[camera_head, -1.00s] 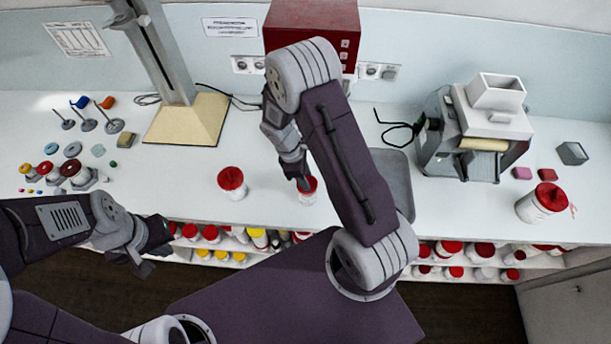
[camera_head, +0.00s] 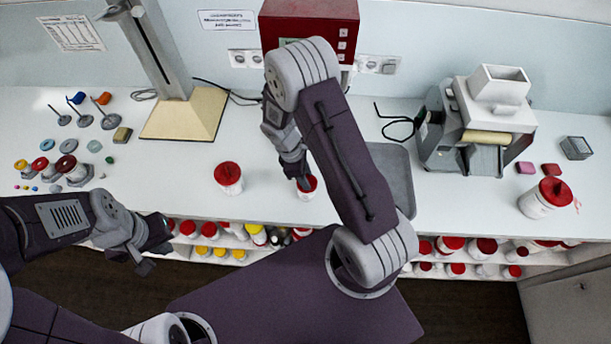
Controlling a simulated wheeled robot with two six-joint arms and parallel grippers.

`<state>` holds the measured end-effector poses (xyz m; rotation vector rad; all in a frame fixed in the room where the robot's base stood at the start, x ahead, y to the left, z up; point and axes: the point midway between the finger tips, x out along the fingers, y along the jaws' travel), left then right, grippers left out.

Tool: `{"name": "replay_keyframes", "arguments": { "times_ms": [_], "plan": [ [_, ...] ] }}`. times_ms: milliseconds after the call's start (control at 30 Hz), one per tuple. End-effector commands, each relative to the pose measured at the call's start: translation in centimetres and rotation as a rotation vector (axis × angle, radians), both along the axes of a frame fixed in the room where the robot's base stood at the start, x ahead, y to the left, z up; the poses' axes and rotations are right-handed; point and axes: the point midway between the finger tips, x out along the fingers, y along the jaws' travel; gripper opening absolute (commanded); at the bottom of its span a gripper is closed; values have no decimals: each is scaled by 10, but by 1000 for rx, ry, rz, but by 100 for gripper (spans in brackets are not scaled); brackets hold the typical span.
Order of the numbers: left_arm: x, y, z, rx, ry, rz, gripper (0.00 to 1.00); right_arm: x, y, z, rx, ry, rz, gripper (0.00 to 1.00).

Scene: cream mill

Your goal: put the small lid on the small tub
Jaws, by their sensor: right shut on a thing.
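My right gripper (camera_head: 304,184) reaches down over the small tub (camera_head: 307,194), a white pot near the front edge of the bench. It is shut on the small red lid (camera_head: 311,181), which shows at the tub's top, partly hidden by the fingers. I cannot tell whether the lid is seated or just above the rim. My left gripper (camera_head: 152,250) hangs in front of the bench at the left, empty, with its fingers apart.
A larger red-lidded tub (camera_head: 229,179) stands left of the small tub, and another (camera_head: 546,198) stands at the far right. A grey mill (camera_head: 477,125) stands back right. Shelves below hold several tubs.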

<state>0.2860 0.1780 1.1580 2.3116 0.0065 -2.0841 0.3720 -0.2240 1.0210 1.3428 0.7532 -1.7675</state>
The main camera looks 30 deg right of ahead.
Motion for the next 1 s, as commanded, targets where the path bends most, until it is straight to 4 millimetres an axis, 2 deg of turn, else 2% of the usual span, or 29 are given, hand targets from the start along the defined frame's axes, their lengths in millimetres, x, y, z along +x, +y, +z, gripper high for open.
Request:
{"name": "replay_keyframes", "arguments": {
  "times_ms": [1000],
  "plan": [
    [0,0,-1,0,0,0,0,1,1,-5,1,-1,0,0]
  ]
}}
